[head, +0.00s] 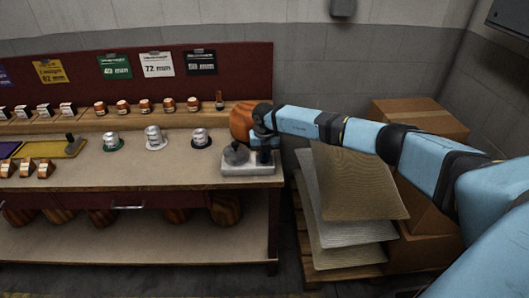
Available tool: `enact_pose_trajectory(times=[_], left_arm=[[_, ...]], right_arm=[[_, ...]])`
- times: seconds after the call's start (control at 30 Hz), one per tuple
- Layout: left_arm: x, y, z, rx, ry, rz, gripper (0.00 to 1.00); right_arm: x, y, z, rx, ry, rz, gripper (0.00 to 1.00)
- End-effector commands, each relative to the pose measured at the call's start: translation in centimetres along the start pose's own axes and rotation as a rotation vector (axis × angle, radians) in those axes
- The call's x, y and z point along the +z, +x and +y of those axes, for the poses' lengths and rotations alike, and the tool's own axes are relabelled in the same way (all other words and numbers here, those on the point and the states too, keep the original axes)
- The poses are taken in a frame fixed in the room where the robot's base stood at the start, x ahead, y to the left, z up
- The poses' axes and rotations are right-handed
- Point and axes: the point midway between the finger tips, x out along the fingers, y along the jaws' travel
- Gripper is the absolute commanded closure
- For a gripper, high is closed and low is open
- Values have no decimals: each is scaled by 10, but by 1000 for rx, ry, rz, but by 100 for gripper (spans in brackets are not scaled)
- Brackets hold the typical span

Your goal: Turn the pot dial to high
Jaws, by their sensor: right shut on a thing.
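A small dark grey pot (236,154) sits on a light grey base (248,168) at the right end of the workbench. My right gripper (264,158) is at the right side of the pot, low over the base. It is shut at the spot where the pot dial would be. The dial itself is too small and too covered by the gripper to make out, so its setting cannot be read. My left gripper is not in view.
The workbench (150,178) carries silver-topped pieces (154,138) and a shelf of small items. A round wooden block (240,120) stands behind the pot.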

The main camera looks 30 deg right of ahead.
Motion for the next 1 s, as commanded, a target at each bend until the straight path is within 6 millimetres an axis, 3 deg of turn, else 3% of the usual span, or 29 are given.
enact_pose_trajectory(times=[0.7, 0.73, 0.83, 1.0], left_arm=[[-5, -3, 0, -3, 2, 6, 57], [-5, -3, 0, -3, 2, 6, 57], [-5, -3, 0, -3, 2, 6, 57], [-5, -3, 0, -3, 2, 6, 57]], right_arm=[[1, -1, 0, 1, 82, -2, 100], [1, -1, 0, 1, 82, -2, 85], [1, -1, 0, 0, 82, -2, 62], [0, 0, 0, 0, 80, -1, 62]])
